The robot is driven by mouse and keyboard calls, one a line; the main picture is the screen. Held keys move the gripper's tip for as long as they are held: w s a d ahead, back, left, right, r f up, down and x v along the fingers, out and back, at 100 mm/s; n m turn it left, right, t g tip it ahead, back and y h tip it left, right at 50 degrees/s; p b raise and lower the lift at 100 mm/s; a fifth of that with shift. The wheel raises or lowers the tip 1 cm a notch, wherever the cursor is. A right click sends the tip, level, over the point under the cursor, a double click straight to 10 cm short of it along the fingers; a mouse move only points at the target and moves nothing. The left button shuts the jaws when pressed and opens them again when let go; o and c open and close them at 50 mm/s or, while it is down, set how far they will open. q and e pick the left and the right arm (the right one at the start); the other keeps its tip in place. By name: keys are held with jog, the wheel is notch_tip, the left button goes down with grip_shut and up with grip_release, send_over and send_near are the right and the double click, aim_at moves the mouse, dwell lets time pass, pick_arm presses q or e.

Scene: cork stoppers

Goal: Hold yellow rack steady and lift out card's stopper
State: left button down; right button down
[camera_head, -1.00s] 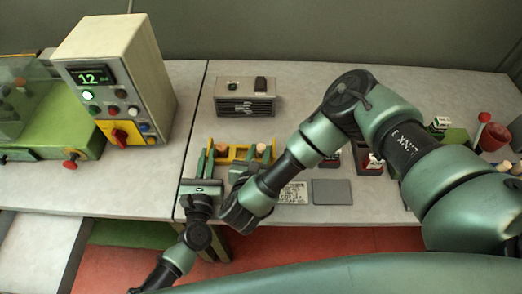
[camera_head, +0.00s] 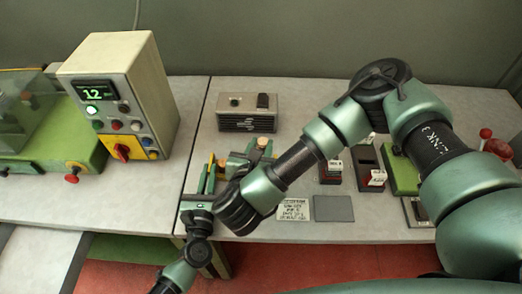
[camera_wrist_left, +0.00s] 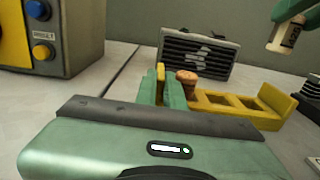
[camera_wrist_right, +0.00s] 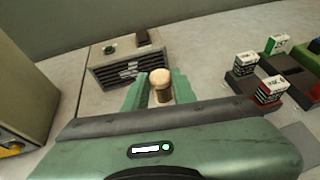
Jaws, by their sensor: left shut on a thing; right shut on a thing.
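The yellow rack (camera_wrist_left: 232,106) stands on the table, with low slots in a row. My left gripper (camera_wrist_left: 160,86) is shut on its upright left end wall. One brown cork stopper (camera_wrist_left: 187,76) sits in the slot beside that gripper. My right gripper (camera_wrist_right: 159,92) is shut on another stopper (camera_wrist_right: 160,82), with a pale top and a darker body. In the head view, my right arm hides much of the rack. A printed card (camera_head: 293,210) lies in front on the table.
A grey vented box (camera_head: 247,112) stands behind the rack. A blank grey plate (camera_head: 333,208) lies beside the card. Dark blocks with labelled pieces (camera_head: 368,168) stand to the right. A control box (camera_head: 122,95) stands to the left.

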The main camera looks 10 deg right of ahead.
pick_arm(q)
jog(key=c, duration=1.4)
grip_release()
jog(key=shift+c, duration=0.2)
jog(key=shift+s, duration=0.15)
jog(key=v, duration=1.1)
jog(key=shift+s+a, duration=0.15)
jog(key=shift+s, duration=0.25)
